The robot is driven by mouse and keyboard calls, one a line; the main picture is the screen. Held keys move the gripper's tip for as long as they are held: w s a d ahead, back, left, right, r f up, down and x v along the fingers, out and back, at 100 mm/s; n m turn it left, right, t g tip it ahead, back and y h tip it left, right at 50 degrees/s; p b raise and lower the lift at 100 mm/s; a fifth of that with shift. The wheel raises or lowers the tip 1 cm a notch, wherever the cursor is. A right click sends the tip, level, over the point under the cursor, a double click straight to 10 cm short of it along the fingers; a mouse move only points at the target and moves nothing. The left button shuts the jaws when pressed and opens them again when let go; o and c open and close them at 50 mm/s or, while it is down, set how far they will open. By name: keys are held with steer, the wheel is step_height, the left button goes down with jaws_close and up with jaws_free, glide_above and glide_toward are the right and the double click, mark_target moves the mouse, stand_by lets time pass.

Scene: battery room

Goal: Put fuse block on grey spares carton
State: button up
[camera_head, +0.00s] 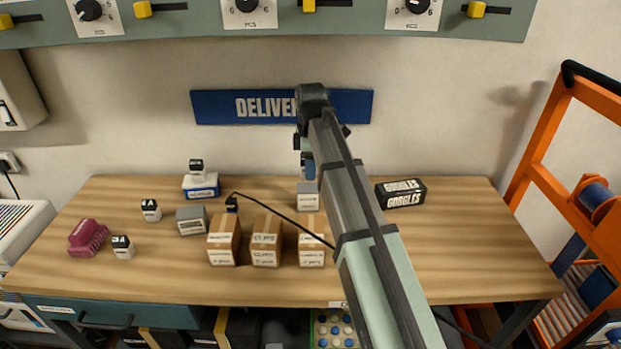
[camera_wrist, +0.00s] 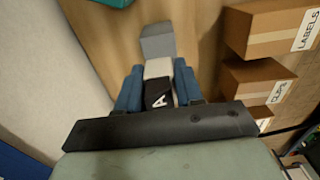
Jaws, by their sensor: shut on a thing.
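My gripper (camera_wrist: 158,72) is shut on a small fuse block (camera_wrist: 160,92), white with a black face marked "A", held between its blue fingers. In the head view my gripper (camera_head: 307,168) is over the back of the bench, and my arm hides much of it. A grey carton (camera_head: 307,200) stands directly below it, behind a brown carton. The wrist view shows a grey carton (camera_wrist: 157,42) just past the block. I cannot tell whether block and carton touch. Another grey carton (camera_head: 191,221) stands further left. The labels on both are too small to read.
Brown cartons (camera_head: 266,243) stand in a row in front. Similar small blocks stand at left (camera_head: 151,210) and on a blue-and-white carton (camera_head: 201,187). A maroon object (camera_head: 88,237) is at far left. A black goggles box (camera_head: 401,193) is right of my arm.

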steer(key=shift+f, duration=1.95)
steer(key=shift+f, duration=0.1)
steer(key=o, duration=1.1)
step_height(320, 180, up, 12)
steer(key=shift+r, duration=0.15)
